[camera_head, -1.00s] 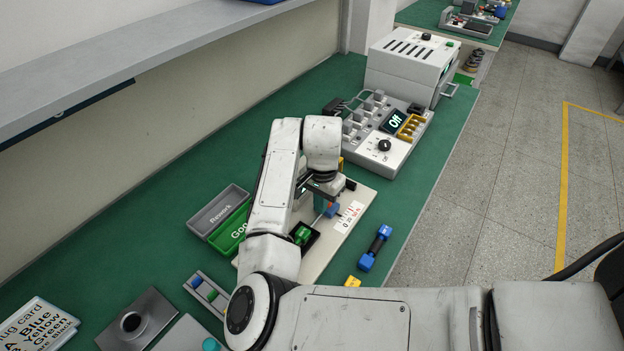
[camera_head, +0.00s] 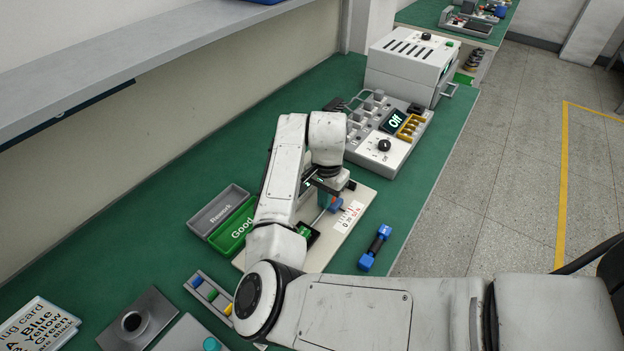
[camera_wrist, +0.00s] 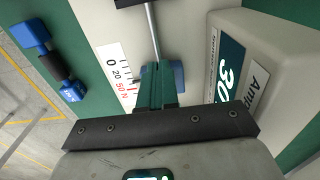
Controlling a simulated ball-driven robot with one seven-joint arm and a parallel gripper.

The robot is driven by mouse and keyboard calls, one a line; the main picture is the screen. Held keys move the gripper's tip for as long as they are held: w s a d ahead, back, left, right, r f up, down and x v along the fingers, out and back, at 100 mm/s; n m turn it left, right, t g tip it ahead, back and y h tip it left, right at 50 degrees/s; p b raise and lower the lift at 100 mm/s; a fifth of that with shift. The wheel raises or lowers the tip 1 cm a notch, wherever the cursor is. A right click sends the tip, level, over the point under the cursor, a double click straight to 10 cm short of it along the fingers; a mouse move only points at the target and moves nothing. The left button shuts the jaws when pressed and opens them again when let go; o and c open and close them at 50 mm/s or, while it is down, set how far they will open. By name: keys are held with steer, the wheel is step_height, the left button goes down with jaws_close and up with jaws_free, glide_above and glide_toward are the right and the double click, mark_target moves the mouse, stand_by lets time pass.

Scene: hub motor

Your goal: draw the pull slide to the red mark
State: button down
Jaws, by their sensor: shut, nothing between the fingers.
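The pull slide has a blue block (camera_wrist: 178,74) on a thin metal rod (camera_wrist: 153,35). In the head view the blue block (camera_head: 336,205) shows beside my gripper, partly covered. A white scale (camera_wrist: 117,74) marked 0, 20 and 50 N lies beside it, with the 50 N end in red. It also shows in the head view (camera_head: 349,214). My gripper (camera_wrist: 156,72) is shut and empty. Its green fingers stand in front of the blue block and hide its middle. I cannot tell whether they touch it. The block appears close to the red end of the scale.
A grey housing (camera_wrist: 255,75) labelled 30 and Amp stands close right of my fingers in the wrist view. A blue and black dumbbell-shaped part (camera_head: 375,248) lies on the green bench. A green Good tray (camera_head: 236,230) and grey Rework tray (camera_head: 217,210) sit left of my arm.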

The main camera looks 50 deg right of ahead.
steer(key=shift+d, duration=0.9)
steer(key=shift+a, duration=0.15)
steer(key=shift+a+p, duration=0.5)
steer(key=shift+a, duration=0.15)
steer(key=shift+r, duration=0.1)
step_height(320, 180, up, 8)
steer(key=p, duration=0.7)
stand_by(0.5)
